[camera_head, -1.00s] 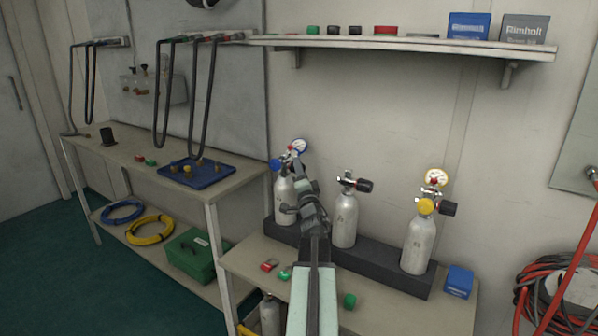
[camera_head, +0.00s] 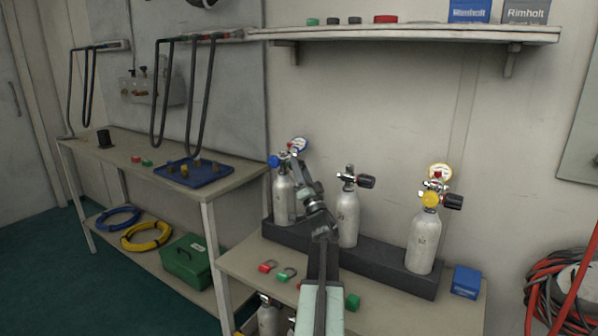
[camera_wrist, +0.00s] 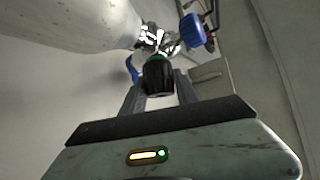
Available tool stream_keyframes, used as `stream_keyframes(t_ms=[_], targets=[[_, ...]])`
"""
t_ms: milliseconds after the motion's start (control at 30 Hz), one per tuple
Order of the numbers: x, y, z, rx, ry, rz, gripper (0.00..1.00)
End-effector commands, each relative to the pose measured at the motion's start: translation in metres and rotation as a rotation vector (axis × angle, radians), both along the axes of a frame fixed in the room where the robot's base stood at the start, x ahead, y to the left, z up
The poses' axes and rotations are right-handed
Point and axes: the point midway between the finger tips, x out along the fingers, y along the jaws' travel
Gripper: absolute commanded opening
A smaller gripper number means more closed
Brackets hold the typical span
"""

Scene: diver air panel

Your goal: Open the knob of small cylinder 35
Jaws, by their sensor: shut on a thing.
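Three small grey cylinders stand in a dark rack on the right bench; their numbers are too small to read surely. The left cylinder (camera_head: 284,200) has a blue cap (camera_head: 274,161) and a gauge (camera_head: 299,144) on its valve. My gripper (camera_head: 301,166) is at the right side of this valve and partly hides it. In the wrist view, its fingers are shut on a black knob (camera_wrist: 158,76) with a green band, and the cylinder body (camera_wrist: 85,22) and blue cap (camera_wrist: 192,30) show beyond.
The middle cylinder (camera_head: 347,218) stands close to the right of my arm. The right cylinder (camera_head: 422,240) has a yellow cap and a gauge. Red and green small items and a blue box (camera_head: 466,281) lie on the bench. A shelf (camera_head: 400,36) runs above.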

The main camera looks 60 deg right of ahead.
Motion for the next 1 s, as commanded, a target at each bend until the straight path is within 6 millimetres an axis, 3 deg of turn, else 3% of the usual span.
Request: stream_keyframes(t_ms=[433, 467, 533, 867, 1000], targets=[[0.0, 0.0, 0.0, -0.013, 0.001, -0.001, 0.0], [0.0, 0.0, 0.0, -0.013, 0.001, -0.001, 0.39], [0.0, 0.0, 0.0, -0.011, 0.001, -0.001, 0.58], [0.0, 0.001, -0.001, -0.011, 0.0, 0.001, 0.58], [-0.008, 0.006, -0.011, -0.012, 0.0, 0.0, 0.58]])
